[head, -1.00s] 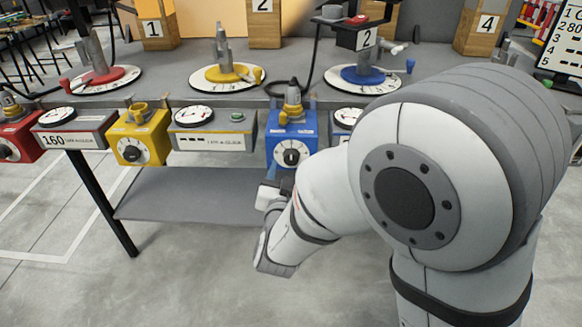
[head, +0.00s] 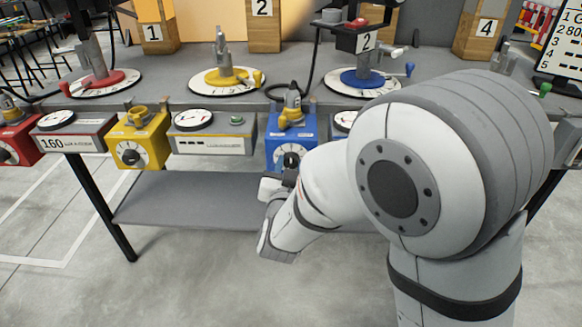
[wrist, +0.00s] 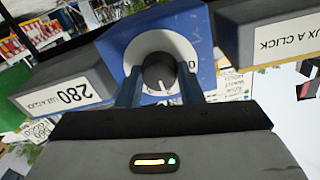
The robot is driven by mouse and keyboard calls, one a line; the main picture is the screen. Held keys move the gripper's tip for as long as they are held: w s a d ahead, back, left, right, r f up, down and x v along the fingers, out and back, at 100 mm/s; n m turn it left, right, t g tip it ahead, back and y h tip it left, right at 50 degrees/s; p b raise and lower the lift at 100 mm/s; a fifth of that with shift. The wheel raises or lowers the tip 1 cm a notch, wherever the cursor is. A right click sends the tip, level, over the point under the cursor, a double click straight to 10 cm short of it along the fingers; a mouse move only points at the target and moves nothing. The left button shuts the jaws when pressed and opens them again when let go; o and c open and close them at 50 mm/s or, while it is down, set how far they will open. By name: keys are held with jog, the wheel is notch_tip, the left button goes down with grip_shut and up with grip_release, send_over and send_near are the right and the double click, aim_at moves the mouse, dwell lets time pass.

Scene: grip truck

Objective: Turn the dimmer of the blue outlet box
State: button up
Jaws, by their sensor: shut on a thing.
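The blue outlet box (head: 277,150) hangs at the front edge of the bench in the head view. In the wrist view the blue outlet box (wrist: 200,42) shows its white round dial plate (wrist: 140,48) with a dark dimmer knob (wrist: 159,70) in the middle. My gripper (wrist: 160,86) is in front of the box, one finger on each side of the knob, shut on it. In the head view my gripper (head: 291,166) reaches the dial from below, and my wrist and arm hide part of the box's lower right.
A yellow outlet box (head: 138,138) and a red one (head: 12,140) hang farther left. Meter boxes (head: 212,142) flank the blue box; one reads 280 (wrist: 72,93) in the wrist view. The bench top (head: 160,95) holds red, yellow and blue turntables. A shelf (head: 190,200) lies below.

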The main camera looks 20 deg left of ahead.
jog(key=shift+d, duration=0.15)
jog(key=shift+c, duration=1.1)
jog(key=shift+f+m+b, duration=0.1)
jog(key=shift+m+b, duration=0.2)
jog(key=shift+b, duration=0.1)
jog(key=m+b, duration=0.2)
jog(key=b, duration=0.1)
jog(key=shift+f, duration=0.1)
jog(key=m+b, duration=0.3)
jog(key=b, duration=0.1)
jog(key=shift+m, duration=0.4)
jog(key=shift+r+m+b, duration=0.2)
jog(key=shift+m+b, duration=0.35)
jog(key=shift+m, duration=0.05)
jog(key=shift+r, duration=0.1)
